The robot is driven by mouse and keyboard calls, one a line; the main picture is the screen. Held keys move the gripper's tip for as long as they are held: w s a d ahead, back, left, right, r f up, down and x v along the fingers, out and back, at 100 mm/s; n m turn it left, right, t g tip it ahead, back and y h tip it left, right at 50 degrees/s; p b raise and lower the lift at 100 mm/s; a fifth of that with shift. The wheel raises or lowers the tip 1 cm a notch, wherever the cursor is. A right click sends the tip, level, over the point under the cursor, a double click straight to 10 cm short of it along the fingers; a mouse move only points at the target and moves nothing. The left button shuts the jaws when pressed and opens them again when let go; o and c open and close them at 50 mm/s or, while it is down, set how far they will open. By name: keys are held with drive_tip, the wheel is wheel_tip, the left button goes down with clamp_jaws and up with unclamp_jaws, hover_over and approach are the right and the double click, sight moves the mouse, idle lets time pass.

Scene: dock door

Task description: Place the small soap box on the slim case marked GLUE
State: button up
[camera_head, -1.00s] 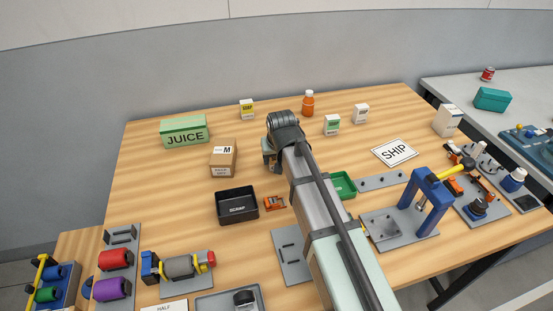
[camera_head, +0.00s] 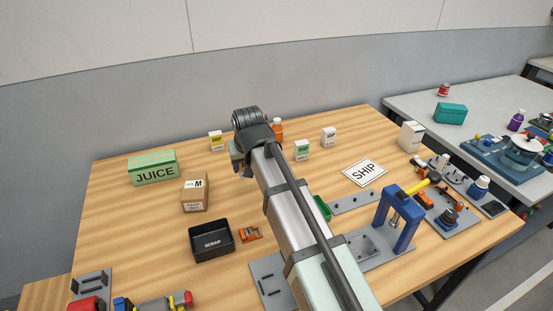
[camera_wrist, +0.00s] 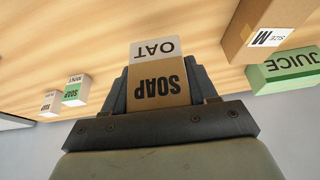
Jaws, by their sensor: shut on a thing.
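My gripper (camera_wrist: 160,95) is shut on a small brown soap box (camera_wrist: 158,88) with a white band; its print reads SOAP and OAT, upside down in the wrist view. In the head view my arm reaches over the back middle of the table, and its wrist hides the held box. A slim case marked GLUE is not visible in either view. The green case (camera_head: 152,167) at the back left reads JUICE, and it also shows in the wrist view (camera_wrist: 287,69).
A yellow-labelled soap box (camera_head: 217,141), a green-labelled soap box (camera_head: 302,150) and a white box (camera_head: 328,137) stand at the back. A brown carton (camera_head: 195,192), a black scrap bin (camera_head: 211,240) and a SHIP sign (camera_head: 365,172) lie nearer. An orange bottle (camera_head: 278,128) is partly behind my wrist.

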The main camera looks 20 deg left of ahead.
drive_tip(key=shift+r, duration=0.25)
drive_tip(key=w+d+r+m+t+h, duration=0.1)
drive_tip(key=w+d+r+m, duration=0.3)
drive_tip(key=w+d, duration=1.85)
drive_tip(key=w+d+r+m+h, duration=0.2)
drive_tip(key=w+d+r+m, duration=0.25)
drive_tip(key=w+d, duration=1.8)
wheel_tip(320, 180, up, 2)
drive_tip(key=n+y, duration=0.2)
drive_tip(key=n, duration=0.3)
hover_over(412, 122)
drive_tip(key=s, duration=0.1)
drive_tip(key=shift+s+d+f, duration=0.1)
drive_tip(key=shift+d+f, duration=0.1)
drive_tip(key=shift+f, duration=2.15)
drive_tip(key=shift+d+f, duration=0.15)
drive_tip(key=shift+f, duration=2.15)
drive_tip(key=shift+f, duration=0.1)
drive_tip(key=o, duration=1.1)
